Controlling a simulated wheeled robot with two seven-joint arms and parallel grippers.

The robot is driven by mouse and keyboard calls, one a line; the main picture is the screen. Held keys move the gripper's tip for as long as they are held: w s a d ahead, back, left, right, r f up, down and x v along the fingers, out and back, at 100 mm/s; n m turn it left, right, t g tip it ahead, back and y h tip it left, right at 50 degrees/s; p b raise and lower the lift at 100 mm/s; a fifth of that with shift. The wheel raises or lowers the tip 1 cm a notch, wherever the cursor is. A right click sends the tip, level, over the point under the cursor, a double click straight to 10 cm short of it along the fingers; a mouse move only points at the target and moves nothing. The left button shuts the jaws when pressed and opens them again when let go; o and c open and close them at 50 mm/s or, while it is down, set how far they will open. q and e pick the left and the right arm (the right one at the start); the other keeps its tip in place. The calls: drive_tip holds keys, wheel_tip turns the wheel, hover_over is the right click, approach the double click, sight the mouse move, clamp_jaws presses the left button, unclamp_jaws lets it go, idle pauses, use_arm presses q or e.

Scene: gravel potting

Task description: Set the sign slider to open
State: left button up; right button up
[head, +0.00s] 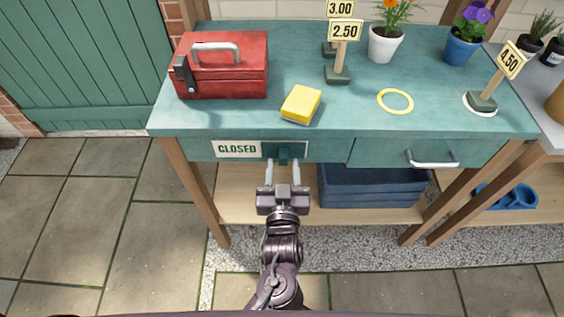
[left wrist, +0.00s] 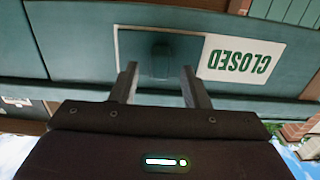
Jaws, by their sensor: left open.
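The sign slider is set into the front edge of the teal bench. Its white plate (head: 237,149) reads CLOSED, and a dark green knob (head: 285,154) sits at the right part of its frame. My left gripper (head: 283,165) is open in front of the knob, one finger to each side. In the left wrist view the sign plate (left wrist: 238,60) appears upside down, and the knob (left wrist: 161,60) shows between the tips of my left gripper (left wrist: 160,70). I cannot tell whether the fingers touch it. My right gripper is not in view.
On the bench top (head: 215,117) stand a red toolbox (head: 235,80), a yellow sponge (head: 301,103), a yellow ring (head: 395,108), price signs and flower pots. A drawer handle (head: 433,163) sticks out right of the slider. A blue crate (head: 370,190) is on the shelf below.

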use_arm(q)
drive_tip(key=shift+w, duration=1)
drive_tip(key=shift+c, duration=0.4)
clamp_jaws()
